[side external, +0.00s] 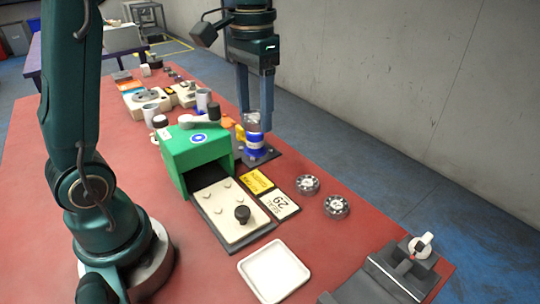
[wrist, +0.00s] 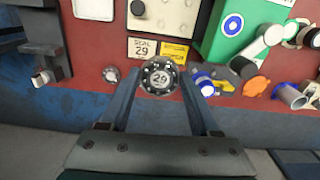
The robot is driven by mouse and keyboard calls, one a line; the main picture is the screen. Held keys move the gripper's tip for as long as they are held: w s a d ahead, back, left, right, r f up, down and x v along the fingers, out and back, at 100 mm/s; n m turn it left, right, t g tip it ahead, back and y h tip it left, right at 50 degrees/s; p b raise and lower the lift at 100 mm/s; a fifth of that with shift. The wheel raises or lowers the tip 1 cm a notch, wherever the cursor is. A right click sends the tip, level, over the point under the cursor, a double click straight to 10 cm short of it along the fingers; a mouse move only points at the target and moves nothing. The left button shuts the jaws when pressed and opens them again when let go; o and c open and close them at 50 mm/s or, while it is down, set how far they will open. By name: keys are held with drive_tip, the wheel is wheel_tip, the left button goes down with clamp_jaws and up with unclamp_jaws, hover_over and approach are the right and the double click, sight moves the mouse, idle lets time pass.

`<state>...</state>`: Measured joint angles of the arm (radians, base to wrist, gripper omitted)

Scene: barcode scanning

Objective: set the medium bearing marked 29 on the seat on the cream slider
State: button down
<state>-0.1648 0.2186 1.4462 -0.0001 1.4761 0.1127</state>
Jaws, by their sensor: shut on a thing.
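The medium bearing marked 29 (wrist: 159,76), a dark ring with a pale numbered centre, is between my fingertips in the wrist view, number towards the camera. My gripper (side external: 255,116) is shut on it and stands high over the back right of the table, in line with a blue-banded cylinder in the side view. The held bearing shows there only as a small grey shape (side external: 252,121). The cream slider (side external: 228,220) lies in front of the green housing (side external: 190,150), with several small pale pads and a black knob; it is partly seen in the wrist view (wrist: 160,14).
Two other bearings (side external: 307,184) (side external: 337,206) lie right of the slider. A "SEAL 29" card (side external: 280,205) and a yellow card (side external: 257,180) lie beside it. A white tray (side external: 273,270) and a dark lever fixture (side external: 390,277) are in front. The blue-banded cylinder (side external: 255,148) stands behind.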

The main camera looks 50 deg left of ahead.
drive_tip(key=shift+s+d+f, duration=0.1)
drive_tip(key=shift+s+f, duration=0.15)
drive_tip(key=shift+s, duration=0.25)
drive_tip(key=shift+s+d+f, duration=0.1)
drive_tip(key=shift+s+f, duration=0.1)
drive_tip(key=shift+s, duration=0.3)
drive_tip(key=shift+w+r, duration=0.2)
drive_tip(key=shift+w, duration=0.1)
drive_tip(key=w+a+f+n, duration=0.1)
drive_tip(key=w+a, duration=0.1)
drive_tip(key=w, duration=0.6)
hover_over(285, 170)
wheel_tip(285, 170, down, 5)
drive_tip(key=shift+f+n, duration=0.4)
drive_tip(key=shift+f, duration=0.35)
drive_tip(key=shift+s, duration=0.1)
drive_tip(key=shift+f, duration=4.8)
drive_tip(key=shift+f, duration=0.1)
